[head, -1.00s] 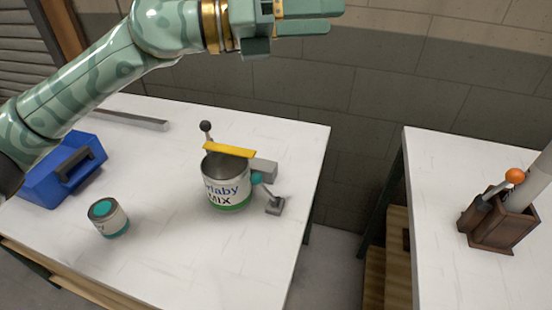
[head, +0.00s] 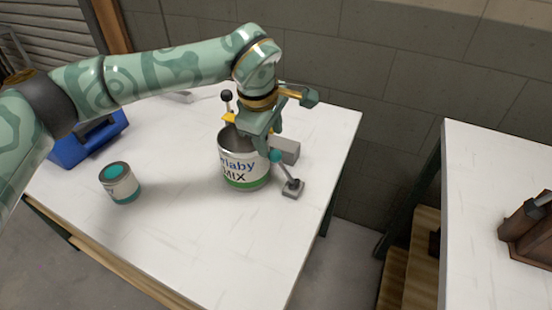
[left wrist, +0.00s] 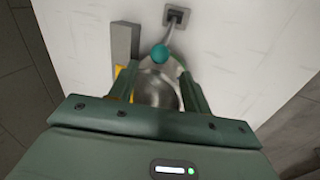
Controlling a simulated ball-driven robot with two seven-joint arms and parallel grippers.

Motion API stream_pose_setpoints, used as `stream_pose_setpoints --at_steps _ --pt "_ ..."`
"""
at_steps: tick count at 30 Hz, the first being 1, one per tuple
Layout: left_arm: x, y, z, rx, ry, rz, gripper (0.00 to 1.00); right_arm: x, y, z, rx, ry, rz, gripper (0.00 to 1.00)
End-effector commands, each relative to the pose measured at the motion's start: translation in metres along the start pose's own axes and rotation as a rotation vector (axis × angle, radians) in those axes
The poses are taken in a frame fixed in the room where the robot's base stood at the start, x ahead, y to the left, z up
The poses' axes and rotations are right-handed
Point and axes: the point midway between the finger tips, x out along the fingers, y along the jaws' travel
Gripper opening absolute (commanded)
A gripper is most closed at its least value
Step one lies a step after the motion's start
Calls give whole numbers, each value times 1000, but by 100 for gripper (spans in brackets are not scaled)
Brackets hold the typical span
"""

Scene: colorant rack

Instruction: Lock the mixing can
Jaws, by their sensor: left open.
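The mixing can (head: 240,172), white with a green base band and open at the top, stands on the white table. A lever with a teal ball (head: 275,156) rises from a small grey base (head: 292,189) to its right. My left gripper (head: 266,147) is open above the can's right side, near the teal ball, and partly hides the can. In the left wrist view the fingers (left wrist: 157,92) are apart over the can's open mouth (left wrist: 158,82). The teal ball (left wrist: 160,53) is just beyond them. My right gripper is not seen.
A yellow bar (head: 230,118) and a black-knobbed lever (head: 227,96) are behind the can, a grey block (head: 286,150) beside it. A small teal-lidded can (head: 120,184) and a blue case (head: 75,149) are left. The table front is clear.

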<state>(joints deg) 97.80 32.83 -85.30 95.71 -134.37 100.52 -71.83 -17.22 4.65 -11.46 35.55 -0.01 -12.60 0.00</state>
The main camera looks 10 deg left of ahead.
Motion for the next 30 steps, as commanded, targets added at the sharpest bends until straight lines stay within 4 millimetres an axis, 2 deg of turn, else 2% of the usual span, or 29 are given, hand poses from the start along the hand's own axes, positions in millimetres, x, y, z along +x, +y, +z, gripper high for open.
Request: stream_pose_setpoints --at_steps 1,3,9,15,23,28,30 --pt "20 -2 0 -1 -2 -6 48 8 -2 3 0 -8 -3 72" --pt "36 -2 0 -1 -3 -6 48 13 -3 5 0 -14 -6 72" --pt "70 -1 0 0 -2 -3 48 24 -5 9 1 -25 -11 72" --pt "80 0 0 -1 -1 1 48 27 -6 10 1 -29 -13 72" --pt "80 0 0 -1 -1 2 48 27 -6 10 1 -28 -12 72" --pt "80 0 0 -1 -1 2 1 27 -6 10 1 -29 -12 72" --pt "80 0 0 -1 -1 2 0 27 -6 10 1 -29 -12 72"
